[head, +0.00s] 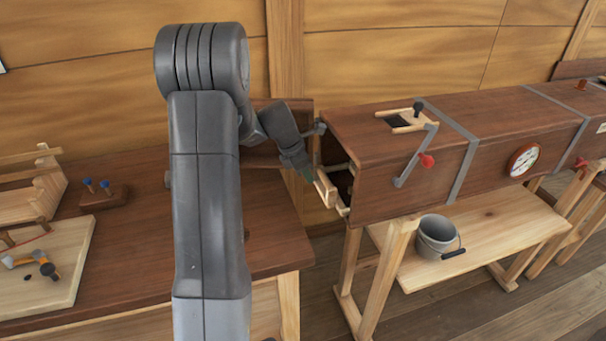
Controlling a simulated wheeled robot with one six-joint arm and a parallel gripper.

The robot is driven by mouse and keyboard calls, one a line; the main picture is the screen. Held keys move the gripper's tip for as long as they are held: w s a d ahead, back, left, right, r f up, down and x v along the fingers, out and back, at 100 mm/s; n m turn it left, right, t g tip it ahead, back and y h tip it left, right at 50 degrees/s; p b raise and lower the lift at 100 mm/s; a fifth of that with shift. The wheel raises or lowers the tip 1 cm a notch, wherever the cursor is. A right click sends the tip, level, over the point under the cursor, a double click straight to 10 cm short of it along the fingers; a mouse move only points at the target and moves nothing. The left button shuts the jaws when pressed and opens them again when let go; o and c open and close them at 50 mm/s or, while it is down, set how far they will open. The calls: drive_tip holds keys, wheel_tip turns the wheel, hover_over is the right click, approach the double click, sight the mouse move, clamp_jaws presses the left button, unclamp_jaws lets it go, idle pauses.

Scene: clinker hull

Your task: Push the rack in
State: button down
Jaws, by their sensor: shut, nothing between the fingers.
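The rack (326,189) is a pale wooden frame at the open left end of a long brown wooden box (430,180). Its front piece and rails stick out of the opening, and the rest is hidden inside the dark interior. My gripper (306,174) is shut and empty, close to the upper left of the rack's front piece. I cannot tell whether it touches the rack. My arm hides part of the area left of the opening.
The box has metal straps, a red-knobbed lever (426,160) and a round gauge (523,160). It stands on pale trestles with a grey bucket (437,237) on the shelf below. A workbench (130,245) with a board, hammer and pegged block is at left.

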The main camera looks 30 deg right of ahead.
drive_tip(key=w+a+r, duration=0.1)
drive_tip(key=a+r, duration=0.6)
drive_tip(key=r, duration=0.2)
drive_tip(key=shift+w+a+r, duration=0.15)
drive_tip(key=shift+w+a, duration=0.1)
drive_tip(key=shift+w, duration=0.15)
drive_tip(key=s+d+f, duration=0.1)
drive_tip(key=d+f, duration=0.6)
drive_tip(key=f, duration=0.2)
drive_tip(key=shift+s+d+f, duration=0.2)
drive_tip(key=shift+s+d, duration=0.05)
drive_tip(key=shift+s, duration=0.15)
